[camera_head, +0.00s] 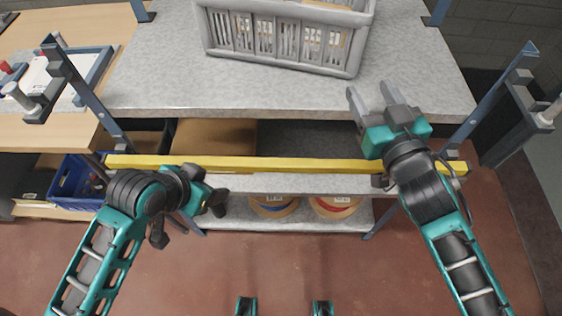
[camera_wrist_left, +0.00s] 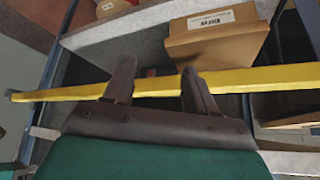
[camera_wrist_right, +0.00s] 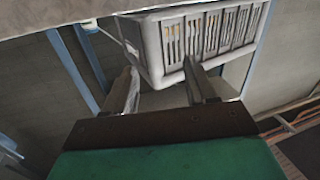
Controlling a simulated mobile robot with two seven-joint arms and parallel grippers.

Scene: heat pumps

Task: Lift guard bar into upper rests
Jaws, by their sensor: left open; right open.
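The yellow guard bar (camera_head: 290,164) lies roughly level across the front of the rack, below its upper shelf. In the left wrist view the bar (camera_wrist_left: 60,94) runs behind the fingers. My left gripper (camera_head: 219,202) is open, near the left half of the bar, with nothing between its fingers. My right gripper (camera_head: 372,98) is open and empty above the bar's right part, its fingers over the upper shelf's front edge. Grey brackets at the left post (camera_head: 42,108) and right post (camera_head: 528,108) look like the upper rests. The bar's end supports are hard to make out.
A grey crate (camera_head: 285,39) stands on the upper shelf (camera_head: 160,70); it also fills much of the right wrist view (camera_wrist_right: 200,45). A cardboard box (camera_head: 213,137) and spools (camera_head: 335,206) sit lower. A blue bin (camera_head: 75,183) is at left. The floor in front is clear.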

